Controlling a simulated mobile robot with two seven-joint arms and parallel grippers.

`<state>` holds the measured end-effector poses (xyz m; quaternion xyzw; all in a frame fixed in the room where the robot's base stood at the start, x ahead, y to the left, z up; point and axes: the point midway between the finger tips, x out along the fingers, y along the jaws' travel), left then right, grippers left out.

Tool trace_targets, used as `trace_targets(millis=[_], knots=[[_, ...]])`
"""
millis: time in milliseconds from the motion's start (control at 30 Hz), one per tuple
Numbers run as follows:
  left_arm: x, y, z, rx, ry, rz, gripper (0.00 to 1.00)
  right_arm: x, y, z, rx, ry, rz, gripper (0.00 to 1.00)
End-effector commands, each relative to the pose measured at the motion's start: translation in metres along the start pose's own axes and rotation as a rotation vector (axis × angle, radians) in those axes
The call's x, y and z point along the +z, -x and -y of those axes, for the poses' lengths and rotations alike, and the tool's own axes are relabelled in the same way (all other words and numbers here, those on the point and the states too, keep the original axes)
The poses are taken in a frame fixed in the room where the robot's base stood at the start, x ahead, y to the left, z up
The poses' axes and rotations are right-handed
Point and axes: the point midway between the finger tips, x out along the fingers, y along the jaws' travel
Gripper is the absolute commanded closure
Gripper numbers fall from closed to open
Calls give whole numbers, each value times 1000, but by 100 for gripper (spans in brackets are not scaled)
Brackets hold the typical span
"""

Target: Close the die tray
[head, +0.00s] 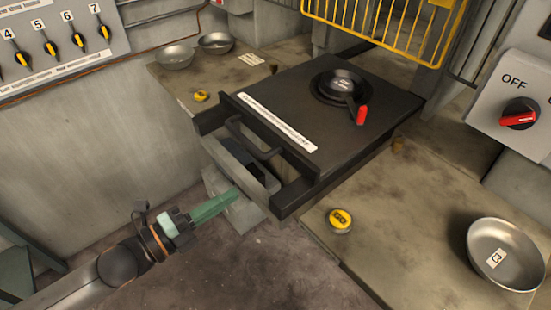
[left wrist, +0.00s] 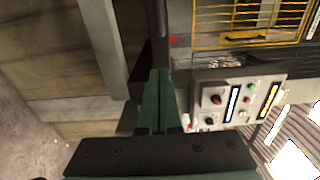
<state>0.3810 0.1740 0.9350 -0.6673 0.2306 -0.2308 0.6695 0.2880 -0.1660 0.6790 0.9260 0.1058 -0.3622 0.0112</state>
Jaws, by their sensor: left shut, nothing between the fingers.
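The die tray (head: 267,178) has a grey front with a dark curved handle (head: 250,140). It stands out from the front of the black-topped machine (head: 290,85), with a dark gap visible behind its front. My left gripper (head: 234,193) has green fingers pointing at the lower front of the tray. The fingers are shut and empty, close to the grey front; I cannot tell whether they touch it. In the left wrist view the shut fingers (left wrist: 158,75) point away from the camera, and the tray is not clear there. My right gripper is out of view.
A small black pan (head: 340,82) with a red-tipped handle sits on the black top. A yellow-topped puck (head: 340,220) and a metal bowl (head: 503,255) are on the right bench. Two bowls stand at back left. A yellow cage (head: 385,30) rises behind. Floor in front is free.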

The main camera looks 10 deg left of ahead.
Motion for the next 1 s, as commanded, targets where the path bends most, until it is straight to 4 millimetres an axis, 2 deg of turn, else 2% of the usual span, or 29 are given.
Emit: trace_targets(millis=[267, 800, 1000], knots=[[1, -30, 2, -5, 1, 2, 100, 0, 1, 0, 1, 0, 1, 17], [2, -106, 2, -4, 3, 3, 100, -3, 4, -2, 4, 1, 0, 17], [1, -128, 1, -2, 4, 2, 100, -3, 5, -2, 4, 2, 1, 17]])
